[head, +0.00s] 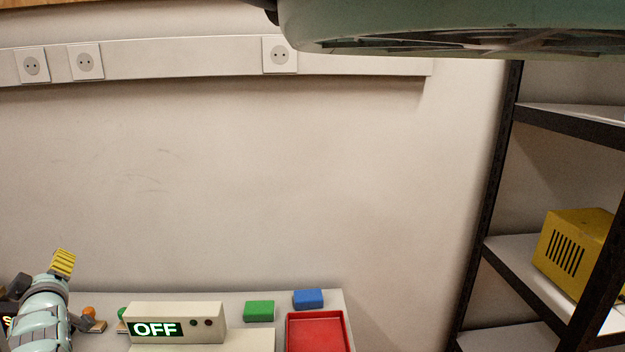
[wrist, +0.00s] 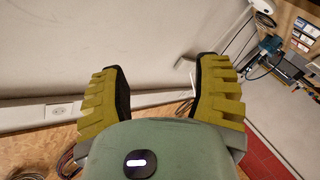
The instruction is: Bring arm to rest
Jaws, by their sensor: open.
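My gripper (wrist: 160,80) shows in the wrist view with its two ribbed yellow fingers wide apart and nothing between them. Beyond the fingers are the pale wall and a strip with a socket. In the head view my teal arm stands at the lower left, and a yellow finger of the gripper (head: 63,262) points up in front of the wall. The other finger is not clear there.
A table (head: 235,300) along the wall holds a box reading OFF (head: 205,318), a green block (head: 259,311), a blue block (head: 308,299) and a red tray (head: 318,333). A shelf rack (head: 530,270) with a yellow box (head: 570,245) stands right.

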